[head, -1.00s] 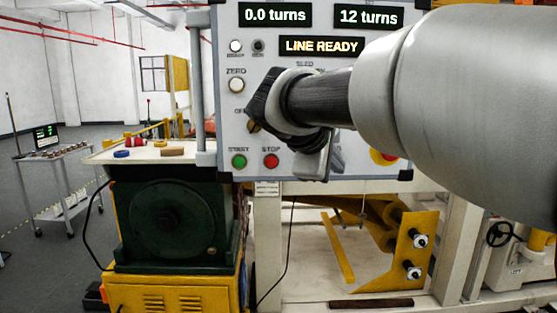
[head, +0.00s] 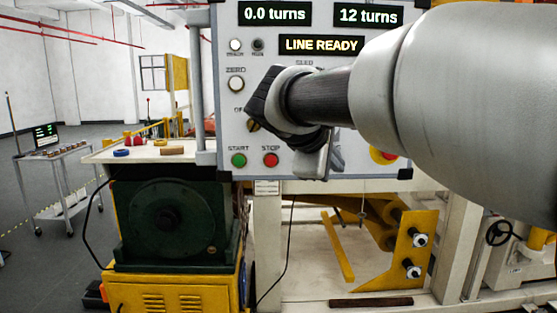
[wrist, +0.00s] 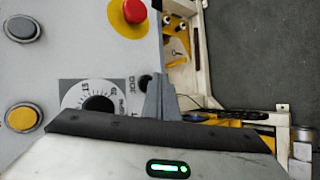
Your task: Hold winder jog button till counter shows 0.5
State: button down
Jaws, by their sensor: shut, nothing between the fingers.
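The control panel (head: 226,118) stands in front of me. Its counter (head: 275,14) reads 0.0 turns. A second display (head: 368,15) reads 12 turns, and a lower one (head: 321,45) reads LINE READY. My gripper (head: 312,164) is shut and empty in front of the panel's lower middle. In the wrist view its fingers (wrist: 158,98) are over the panel near a sideways label that seems to read JOG. A small dark round part (wrist: 146,81) shows beside the fingertips, partly hidden. I cannot tell whether the fingers touch it.
A red emergency stop (wrist: 134,10), a dial (wrist: 97,97), a yellow button (wrist: 22,117) and a grey button (wrist: 22,28) surround the gripper. Green START (head: 239,160) and red STOP (head: 271,160) buttons sit at the lower left. My arm hides the panel's right side.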

dwell(0.8)
jog(key=shift+w, duration=0.45)
